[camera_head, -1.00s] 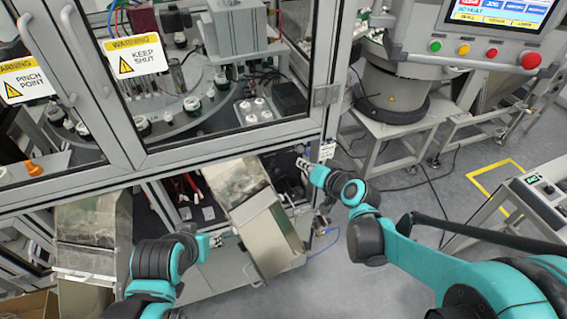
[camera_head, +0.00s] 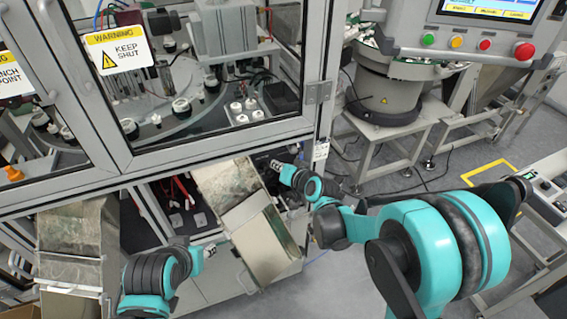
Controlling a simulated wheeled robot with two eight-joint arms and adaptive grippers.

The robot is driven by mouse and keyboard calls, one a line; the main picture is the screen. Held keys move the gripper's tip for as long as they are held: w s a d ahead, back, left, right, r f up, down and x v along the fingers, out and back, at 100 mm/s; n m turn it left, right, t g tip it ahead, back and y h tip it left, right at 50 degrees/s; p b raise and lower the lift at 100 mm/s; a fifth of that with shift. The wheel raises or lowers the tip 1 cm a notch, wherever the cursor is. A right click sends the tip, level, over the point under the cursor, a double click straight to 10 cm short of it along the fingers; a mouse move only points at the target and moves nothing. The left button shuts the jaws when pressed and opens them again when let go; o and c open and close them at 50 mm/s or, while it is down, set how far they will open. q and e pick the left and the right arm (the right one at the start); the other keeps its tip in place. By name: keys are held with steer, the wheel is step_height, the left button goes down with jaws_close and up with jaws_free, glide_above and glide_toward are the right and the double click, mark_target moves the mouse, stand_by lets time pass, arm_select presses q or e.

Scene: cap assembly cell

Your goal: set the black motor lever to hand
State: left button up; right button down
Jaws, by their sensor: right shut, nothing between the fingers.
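My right gripper (camera_head: 275,164) is shut and empty. It is at the right end of the open lower bay of the machine, just right of the upper part of the metal chute (camera_head: 228,182). The black motor lever cannot be made out; dark parts in the bay (camera_head: 262,162) lie behind the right gripper and wrist. My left gripper (camera_head: 211,250) is low, left of the chute's lower part, small in view; its fingers are too small to read.
A glass door with a warning sign (camera_head: 120,47) closes the upper machine. A second chute (camera_head: 70,235) stands at the left. A feeder bowl on a stand (camera_head: 390,95), a panel with coloured buttons (camera_head: 475,43) and a conveyor (camera_head: 545,195) are at the right.

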steer(key=shift+s+a+f, duration=0.1)
steer(key=shift+a+f, duration=0.05)
steer(key=shift+f, duration=0.15)
steer(key=shift+s+f+b, duration=0.4)
steer(key=shift+f+b, duration=0.1)
steer(key=shift+b, duration=0.05)
stand_by(0.5)
steer(key=f+b, duration=0.1)
steer(key=s+f+b, duration=0.1)
steer(key=f+b, duration=0.3)
steer(key=shift+s+d+f, duration=0.2)
steer(key=shift+s+d, duration=0.05)
steer(key=shift+d, duration=0.15)
steer(key=shift+r, duration=0.1)
stand_by(0.3)
steer(key=shift+r+p, duration=0.45)
steer(key=shift+r, duration=0.3)
